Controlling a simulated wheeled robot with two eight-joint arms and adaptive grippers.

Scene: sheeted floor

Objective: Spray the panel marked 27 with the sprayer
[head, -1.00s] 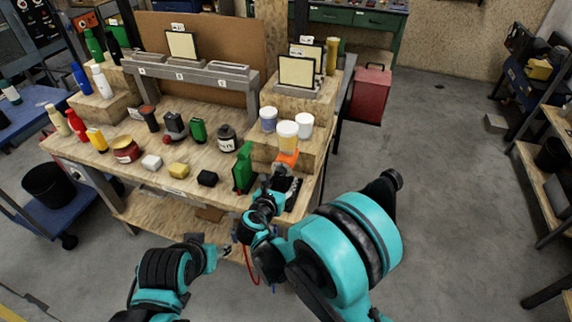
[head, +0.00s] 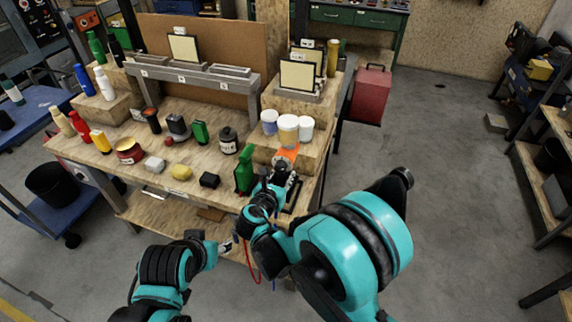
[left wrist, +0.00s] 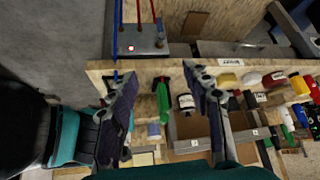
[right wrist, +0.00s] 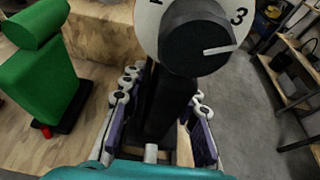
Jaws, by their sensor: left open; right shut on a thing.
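My right gripper (head: 282,178) is shut on the black handle of the sprayer (head: 287,154), which has an orange body and a pale cup above it, at the bench's front right. In the right wrist view the sprayer's round dial (right wrist: 195,45) shows a 3, and my gripper (right wrist: 160,105) closes around the handle. Cream panels in dark frames stand at the back left (head: 184,48) and back right (head: 298,74), with another partly hidden behind the right one. Their tags are too small to read. My left gripper (head: 227,246) is open and empty before the bench (left wrist: 160,80).
A green bottle-shaped thing (head: 244,172) stands just left of the sprayer; it also shows in the right wrist view (right wrist: 42,85). White-lidded jars (head: 269,121) stand on a wooden block behind. A grey rack (head: 190,76) and several small items fill the bench.

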